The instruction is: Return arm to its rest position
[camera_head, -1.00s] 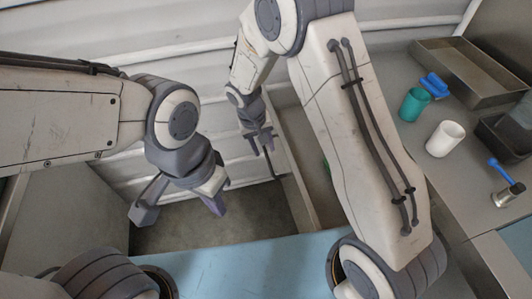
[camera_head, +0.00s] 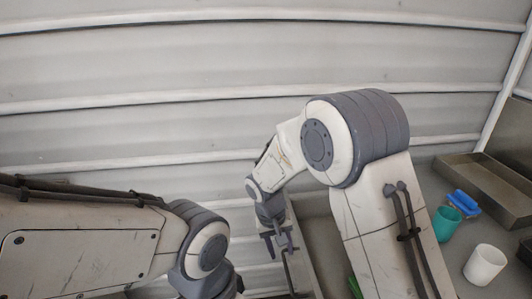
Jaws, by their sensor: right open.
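My right gripper (camera_head: 280,250) is open and empty, with its dark fingers pointing down. It hangs near the left edge of a grey open bin (camera_head: 303,262). My right arm bends at a large elbow joint in the middle of the picture and covers part of the bin. My left arm comes in from the lower left. Its wrist joint shows at the bottom, and its fingers are below the picture edge.
At right, a metal tray (camera_head: 490,185) lies on a grey counter. Beside it stand a teal cup (camera_head: 446,223), a blue item (camera_head: 464,203) and a white cup (camera_head: 485,265). A green thing (camera_head: 355,287) shows partly behind my right arm. A ribbed wall (camera_head: 200,60) fills the back.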

